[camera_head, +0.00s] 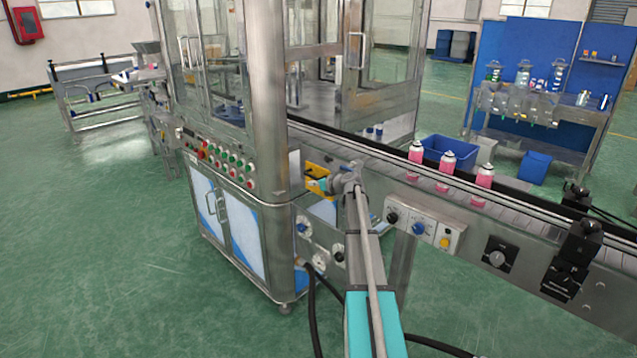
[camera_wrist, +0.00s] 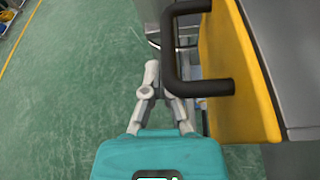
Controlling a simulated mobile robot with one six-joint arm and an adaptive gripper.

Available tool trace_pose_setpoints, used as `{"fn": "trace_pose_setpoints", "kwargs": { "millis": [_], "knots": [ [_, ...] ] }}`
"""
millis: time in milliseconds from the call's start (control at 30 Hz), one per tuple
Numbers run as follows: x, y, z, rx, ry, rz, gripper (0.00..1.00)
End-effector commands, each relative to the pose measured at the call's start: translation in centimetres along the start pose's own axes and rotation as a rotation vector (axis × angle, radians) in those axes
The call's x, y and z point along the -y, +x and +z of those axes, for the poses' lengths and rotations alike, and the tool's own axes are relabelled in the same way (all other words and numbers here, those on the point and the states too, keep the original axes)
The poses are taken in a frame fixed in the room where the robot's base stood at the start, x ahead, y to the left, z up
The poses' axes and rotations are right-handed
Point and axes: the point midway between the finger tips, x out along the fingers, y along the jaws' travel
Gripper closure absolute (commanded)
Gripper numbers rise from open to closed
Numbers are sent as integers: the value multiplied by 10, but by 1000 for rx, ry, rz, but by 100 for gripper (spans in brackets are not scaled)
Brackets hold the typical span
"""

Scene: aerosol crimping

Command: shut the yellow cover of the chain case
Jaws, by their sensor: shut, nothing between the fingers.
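The yellow cover (camera_head: 317,170) shows small beside the conveyor's left end in the head view, partly hidden by my arm. In the wrist view the cover (camera_wrist: 240,75) fills the upper right, with its black bar handle (camera_wrist: 171,62) standing out to the left. How far the cover stands open cannot be told. The chain case behind it is mostly hidden. My gripper (camera_wrist: 151,73) is shut and empty, its fingertips just left of the handle in the picture. Whether they touch it cannot be told. In the head view its teal body shows in front of the cover, with the fingers hidden.
The conveyor (camera_head: 455,185) runs to the right with several pink cans (camera_head: 447,165) on it. A glazed machine cabinet (camera_head: 228,190) stands left of the cover. Switch boxes (camera_head: 422,228) line the conveyor's front. Black cables hang below. Green floor is clear at left.

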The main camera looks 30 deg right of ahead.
Motion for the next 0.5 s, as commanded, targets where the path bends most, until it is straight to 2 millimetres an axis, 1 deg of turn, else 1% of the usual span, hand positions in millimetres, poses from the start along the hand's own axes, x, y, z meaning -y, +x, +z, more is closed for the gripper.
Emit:
{"fn": "trace_pose_setpoints", "kwargs": {
  "millis": [33, 333, 500],
  "knots": [
    [8, 0, 5, 13, 6, -14, 100],
    [10, 0, 5, 14, 7, -15, 100],
    [8, 1, 2, 13, 7, -15, 100]
  ]
}}
